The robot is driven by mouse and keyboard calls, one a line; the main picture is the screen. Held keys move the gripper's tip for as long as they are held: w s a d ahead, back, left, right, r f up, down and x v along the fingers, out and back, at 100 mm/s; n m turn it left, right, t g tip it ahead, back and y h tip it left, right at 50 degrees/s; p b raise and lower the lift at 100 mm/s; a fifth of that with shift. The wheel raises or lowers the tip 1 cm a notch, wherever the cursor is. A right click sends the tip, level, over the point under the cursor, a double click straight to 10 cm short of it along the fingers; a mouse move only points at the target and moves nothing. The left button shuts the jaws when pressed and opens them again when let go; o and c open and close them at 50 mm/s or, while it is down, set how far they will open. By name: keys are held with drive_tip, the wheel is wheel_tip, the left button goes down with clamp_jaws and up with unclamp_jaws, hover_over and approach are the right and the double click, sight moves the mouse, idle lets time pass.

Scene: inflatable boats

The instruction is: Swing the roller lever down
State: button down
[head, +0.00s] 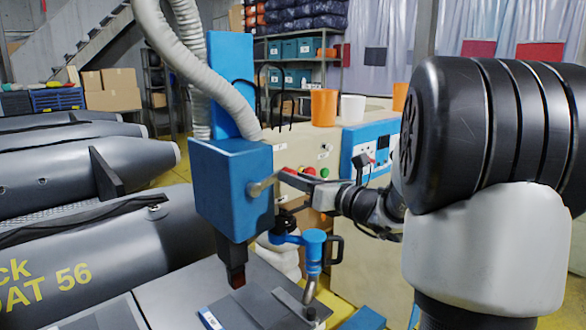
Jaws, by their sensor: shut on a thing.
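The blue welding-machine head (232,185) stands left of centre, with a ribbed grey hose running up from it. The roller lever (261,187) is a short grey metal piece on the right side of the blue box. It points right and slightly up. My gripper (284,176) reaches in from the right, shut on the lever's outer end. The fingers hide that end. Below the head, a dark roller part (236,275) hangs close above the grey sheet (215,290); I cannot tell if it touches.
A blue tool with a black handle (312,245) stands right of the head, below my gripper. Grey inflatable boats (110,255) fill the left. Behind, a beige cabinet (335,140) carries orange and white cups (324,108). My arm blocks the right side.

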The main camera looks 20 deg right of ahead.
drive_tip(key=shift+s+a+f+m+p, duration=0.1)
drive_tip(key=shift+a+f+m+p, duration=0.15)
drive_tip(key=shift+f+m+p, duration=0.9)
drive_tip(key=shift+s+a+f+m+p, duration=0.2)
drive_tip(key=shift+f+m+p, duration=0.3)
drive_tip(key=shift+f+m, duration=1.2)
drive_tip(key=shift+s+a+f+m+p, duration=0.1)
drive_tip(key=shift+a+f+m+p, duration=0.2)
drive_tip(key=shift+f+m+p, duration=1.15)
drive_tip(key=shift+r+m+b, duration=0.55)
drive_tip(key=shift+m+b, duration=0.05)
drive_tip(key=shift+m, duration=0.1)
drive_tip(key=c, duration=1.5)
unclamp_jaws()
drive_tip(key=shift+r, duration=0.1)
drive_tip(key=b+v, duration=0.1)
drive_tip(key=v, duration=1.6)
drive_tip(key=shift+s, duration=0.15)
